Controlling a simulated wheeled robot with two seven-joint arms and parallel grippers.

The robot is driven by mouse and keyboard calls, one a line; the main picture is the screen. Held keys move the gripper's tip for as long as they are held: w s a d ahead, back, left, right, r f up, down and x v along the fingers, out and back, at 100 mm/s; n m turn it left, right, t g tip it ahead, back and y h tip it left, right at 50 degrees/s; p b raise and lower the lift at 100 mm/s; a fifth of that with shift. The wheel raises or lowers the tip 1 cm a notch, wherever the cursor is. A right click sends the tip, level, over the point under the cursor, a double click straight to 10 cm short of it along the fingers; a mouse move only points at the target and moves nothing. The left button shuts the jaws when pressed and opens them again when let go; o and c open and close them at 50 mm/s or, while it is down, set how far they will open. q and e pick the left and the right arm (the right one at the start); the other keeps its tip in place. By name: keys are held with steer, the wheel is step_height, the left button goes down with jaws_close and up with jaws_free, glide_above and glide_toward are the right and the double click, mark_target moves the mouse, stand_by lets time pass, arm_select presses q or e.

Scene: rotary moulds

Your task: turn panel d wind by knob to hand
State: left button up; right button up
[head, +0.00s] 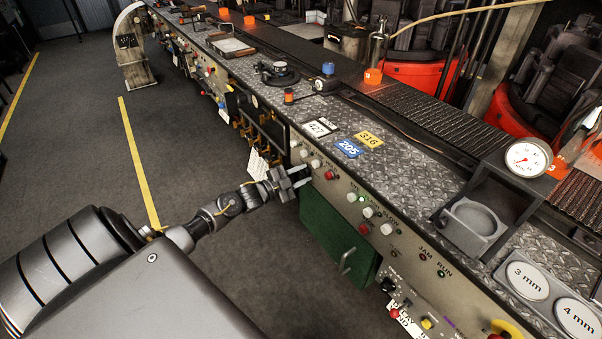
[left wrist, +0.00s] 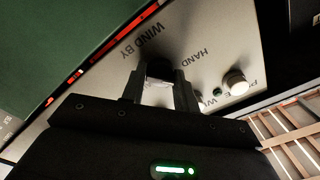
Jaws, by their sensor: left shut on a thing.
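In the left wrist view, the pale control panel (left wrist: 212,28) carries the words WIND BY and HAND on either side of a dark knob (left wrist: 160,67). My left gripper (left wrist: 160,85) is shut on this knob, with one finger on each side of it. The fingers and shadow hide much of the knob, so I cannot tell which way it points. In the head view, my left gripper (head: 302,177) reaches the panel's front face from the left, above a green door, and the knob cannot be made out there. My right gripper is not in view.
White and red buttons (head: 330,175) sit close to the gripper on the panel. The green door (head: 325,235) with its handle is just below. Number plates (head: 349,148) lie on the bench top above. The floor to the left is open, with a yellow line (head: 138,160).

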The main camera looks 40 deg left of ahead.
arm_select(q)
steer(key=shift+n, duration=0.4)
steer(key=o, duration=1)
steer(key=shift+v, duration=5.45)
